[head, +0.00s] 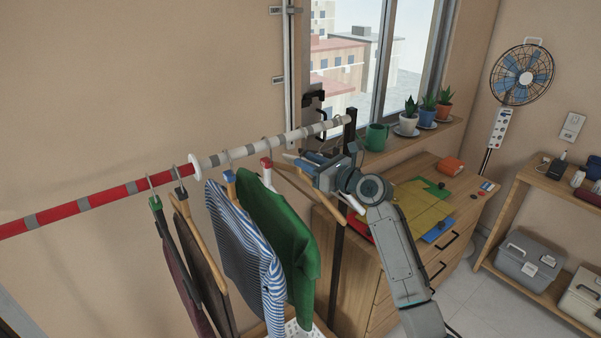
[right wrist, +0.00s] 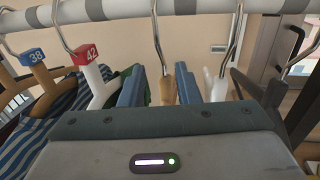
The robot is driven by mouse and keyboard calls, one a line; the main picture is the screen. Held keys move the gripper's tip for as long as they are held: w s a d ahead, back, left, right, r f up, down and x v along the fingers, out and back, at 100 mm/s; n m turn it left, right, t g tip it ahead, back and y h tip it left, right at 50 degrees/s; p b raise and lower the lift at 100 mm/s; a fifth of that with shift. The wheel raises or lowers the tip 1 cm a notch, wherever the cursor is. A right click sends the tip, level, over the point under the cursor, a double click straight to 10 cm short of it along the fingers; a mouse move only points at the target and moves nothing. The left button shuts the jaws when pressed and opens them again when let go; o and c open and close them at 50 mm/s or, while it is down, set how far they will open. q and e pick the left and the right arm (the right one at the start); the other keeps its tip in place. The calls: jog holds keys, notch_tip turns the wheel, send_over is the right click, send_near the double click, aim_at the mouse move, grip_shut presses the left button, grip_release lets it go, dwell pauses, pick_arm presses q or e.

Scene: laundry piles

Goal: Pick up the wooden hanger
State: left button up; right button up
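The wooden hanger (head: 292,179) hangs empty on the rail, just right of the green shirt. In the right wrist view its light wood neck (right wrist: 167,87) and metal hook stand between the two blue fingers of my right gripper (right wrist: 160,88). The fingers are apart, with a visible gap on the left of the neck; contact on the right side cannot be told. In the head view my right gripper (head: 311,164) is at the hanger, just below the rail, partly hiding it. My left gripper is not in view.
The red and white rail (head: 110,195) runs above. A green shirt (head: 283,220) and striped shirt (head: 242,240) hang left of the gripper. A white hanger (right wrist: 215,88) is close on the right, with a dark hanger (right wrist: 262,95) beyond. A wooden dresser (head: 345,265) stands behind.

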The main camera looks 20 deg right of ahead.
aim_at(296, 169)
jog(key=p+x, duration=0.2)
jog(key=x, duration=0.3)
jog(key=shift+w+d+f, duration=0.15)
jog(key=shift+w, duration=0.05)
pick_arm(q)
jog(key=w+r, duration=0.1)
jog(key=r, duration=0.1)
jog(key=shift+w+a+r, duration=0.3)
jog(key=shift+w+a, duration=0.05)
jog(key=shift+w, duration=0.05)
pick_arm(e)
jog(key=shift+w+f, duration=0.1)
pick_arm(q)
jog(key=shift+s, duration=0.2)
pick_arm(e)
grip_shut()
